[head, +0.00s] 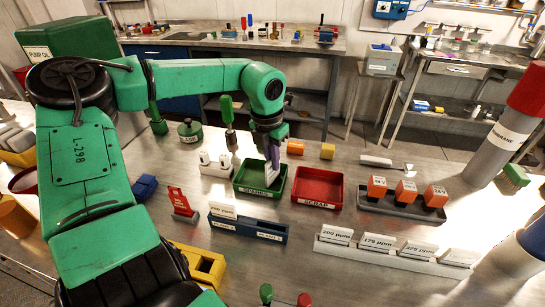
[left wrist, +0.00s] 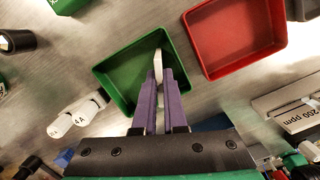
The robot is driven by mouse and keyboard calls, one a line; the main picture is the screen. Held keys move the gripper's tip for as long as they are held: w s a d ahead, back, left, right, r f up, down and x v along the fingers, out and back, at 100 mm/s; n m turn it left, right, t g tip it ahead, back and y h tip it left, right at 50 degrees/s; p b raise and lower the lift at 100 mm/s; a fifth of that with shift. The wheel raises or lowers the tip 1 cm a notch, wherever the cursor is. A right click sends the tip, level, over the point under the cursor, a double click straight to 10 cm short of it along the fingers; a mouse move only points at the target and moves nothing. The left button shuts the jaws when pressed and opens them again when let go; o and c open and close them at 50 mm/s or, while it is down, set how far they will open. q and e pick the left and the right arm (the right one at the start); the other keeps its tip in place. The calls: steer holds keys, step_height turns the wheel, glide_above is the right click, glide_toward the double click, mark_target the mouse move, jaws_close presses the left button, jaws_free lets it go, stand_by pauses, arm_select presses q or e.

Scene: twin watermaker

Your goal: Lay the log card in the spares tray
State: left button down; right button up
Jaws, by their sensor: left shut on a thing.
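My left gripper (head: 271,160), with purple fingers, is shut on a thin pale card, the log card (head: 271,174). The card stands on edge between the fingers and points down over the green spares tray (head: 248,191). In the left wrist view the fingers (left wrist: 159,88) pinch the card (left wrist: 158,64), and the green tray (left wrist: 112,63) lies beneath and around it. Whether the card touches the tray floor I cannot tell. The visible tray floor looks empty. My right gripper is not in view.
The red scrap tray (head: 318,205) stands just right of the green one. A blue card holder (head: 248,232) with a white card is in front. Orange blocks in a grey tray (head: 402,207) and a ppm card rack (head: 395,257) lie right.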

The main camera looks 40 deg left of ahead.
arm_select(q)
steer(key=shift+f, duration=0.2)
steer(key=c, duration=1)
jaws_free()
steer(key=r, duration=0.4)
steer(key=s+r, duration=0.1)
steer(key=r, duration=0.3)
steer(key=r+b, duration=0.1)
steer(key=r, duration=0.3)
steer(key=shift+s+r, duration=0.2)
steer(key=shift+s, duration=0.05)
